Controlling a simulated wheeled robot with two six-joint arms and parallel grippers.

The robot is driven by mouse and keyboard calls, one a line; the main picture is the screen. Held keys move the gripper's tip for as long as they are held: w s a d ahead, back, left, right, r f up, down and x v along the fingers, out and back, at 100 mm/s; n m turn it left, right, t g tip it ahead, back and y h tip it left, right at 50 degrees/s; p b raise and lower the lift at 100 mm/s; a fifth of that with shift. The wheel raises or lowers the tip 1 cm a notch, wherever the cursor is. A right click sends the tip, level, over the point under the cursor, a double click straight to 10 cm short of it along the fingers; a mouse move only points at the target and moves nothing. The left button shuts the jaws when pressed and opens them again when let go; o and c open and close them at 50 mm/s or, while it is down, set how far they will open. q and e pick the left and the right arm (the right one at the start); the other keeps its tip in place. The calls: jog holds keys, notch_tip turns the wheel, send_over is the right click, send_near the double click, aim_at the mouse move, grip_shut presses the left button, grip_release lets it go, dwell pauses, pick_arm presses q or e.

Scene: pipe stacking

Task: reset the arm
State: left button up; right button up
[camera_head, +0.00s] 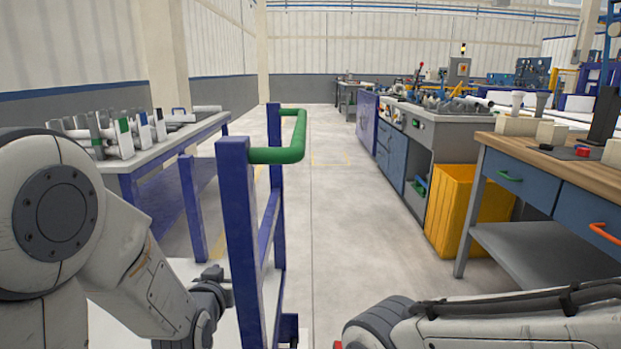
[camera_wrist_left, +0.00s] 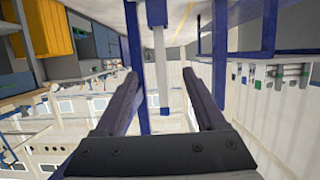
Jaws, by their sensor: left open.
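My left gripper (camera_head: 222,285) is low in the head view, just left of the blue posts of a frame. In the left wrist view, its two dark fingers (camera_wrist_left: 162,82) are spread wide with nothing gripped between them. A pale upright strip shows beyond the gap, but its distance is hard to tell. My right arm (camera_head: 470,325) crosses the bottom right of the head view, and its gripper is outside the picture. A green bent pipe (camera_head: 296,135) is fixed across the top of the blue frame (camera_head: 238,220).
A bench (camera_head: 85,158) with several pipe fittings stands at left. A wooden-topped bench (camera_head: 550,160) with blue drawers stands at right, beside a yellow bin (camera_head: 465,215). The floor (camera_head: 345,210) between them is clear. The left wrist view looks upside down.

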pick_arm(q)
jog(key=s+f+g, duration=0.3)
jog(key=s+g, duration=0.1)
jog(key=s, duration=0.2)
jog(key=s+a+f+g, duration=0.1)
jog(key=s+f+g, duration=0.2)
jog(key=s, duration=0.3)
jog(key=s+f+g, duration=0.4)
jog(key=s, duration=0.2)
jog(key=shift+a+g, duration=0.2)
jog(key=shift+g, duration=0.2)
jog(key=s+d+r+m+g+h+p, duration=0.1)
jog(key=s+d+r+m+p, duration=0.1)
jog(key=s+d+r+m, duration=0.4)
jog(key=s+d+r+m+g+p, duration=0.2)
jog(key=s+d+r, duration=0.2)
jog(key=s+d, duration=0.4)
notch_tip(320, 180, up, 38)
jog(key=p, duration=3.7)
jog(key=shift+w+f+n+p, duration=0.25)
jog(key=shift+n+p, duration=0.15)
jog(key=shift+a, duration=0.1)
